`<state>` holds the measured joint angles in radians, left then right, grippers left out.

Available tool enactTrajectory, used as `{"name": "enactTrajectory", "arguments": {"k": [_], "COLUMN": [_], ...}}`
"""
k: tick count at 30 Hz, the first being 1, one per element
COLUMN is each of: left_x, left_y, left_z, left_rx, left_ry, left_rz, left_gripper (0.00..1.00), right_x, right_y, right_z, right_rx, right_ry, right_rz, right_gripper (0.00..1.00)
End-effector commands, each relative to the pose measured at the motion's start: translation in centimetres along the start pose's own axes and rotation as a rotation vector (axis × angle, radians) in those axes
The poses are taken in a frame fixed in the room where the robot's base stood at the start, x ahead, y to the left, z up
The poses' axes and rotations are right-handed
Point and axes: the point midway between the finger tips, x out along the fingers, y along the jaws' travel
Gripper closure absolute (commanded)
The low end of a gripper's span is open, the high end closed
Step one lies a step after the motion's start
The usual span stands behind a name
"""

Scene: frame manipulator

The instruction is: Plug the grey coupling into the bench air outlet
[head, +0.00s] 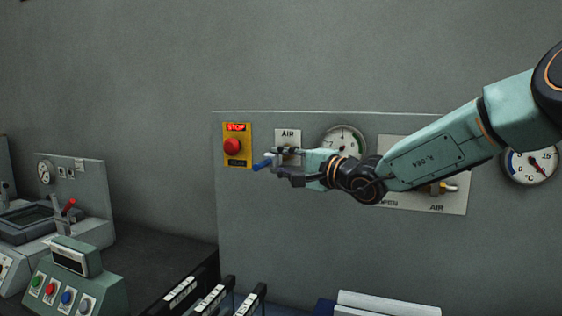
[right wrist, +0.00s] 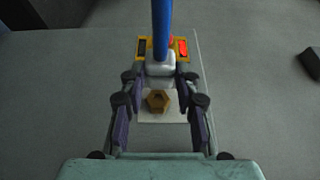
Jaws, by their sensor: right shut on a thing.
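The grey coupling (right wrist: 160,64) is pale, with a blue hose (right wrist: 162,25) coming out of it. My right gripper (right wrist: 160,72) is shut on it, one finger on each side. In the head view my right gripper (head: 276,166) is in front of the panel, with the blue hose end (head: 262,163) at its tips; the coupling is mostly hidden by the fingers there. The air outlet, a brass hexagon (right wrist: 157,101) on a white plate, shows between the fingers in the right wrist view, apart from the coupling in the picture. In the head view its AIR plate (head: 288,134) is partly covered by my gripper.
A yellow plate with a red stop button (head: 233,147) is just left of the gripper. A gauge (head: 343,139) and a valve plate (head: 455,200) sit behind my right arm. A button box (head: 68,285) and black racks (head: 215,300) stand below left.

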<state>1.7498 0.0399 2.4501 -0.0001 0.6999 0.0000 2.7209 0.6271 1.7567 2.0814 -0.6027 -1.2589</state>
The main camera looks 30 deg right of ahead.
Motion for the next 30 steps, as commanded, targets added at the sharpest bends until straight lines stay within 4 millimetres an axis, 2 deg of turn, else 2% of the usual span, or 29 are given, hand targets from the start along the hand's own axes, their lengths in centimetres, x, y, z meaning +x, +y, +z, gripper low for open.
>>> {"name": "enactTrajectory", "arguments": {"k": [18, 30], "left_x": [-5.3, -6.2], "left_y": [0.0, 0.0], "left_z": [0.0, 0.0], "left_rx": [0.0, 0.0], "left_ry": [0.0, 0.001], "left_rz": [0.0, 0.0], "left_gripper": [0.6, 0.6], "right_x": [2.1, 2.5], "right_y": [-0.4, -0.1], "right_z": [-4.2, -5.2], "right_rx": [-0.001, -0.001], "right_ry": [0.002, -0.001], "right_rz": [0.001, 0.0], "right_gripper": [0.96, 0.96]}}
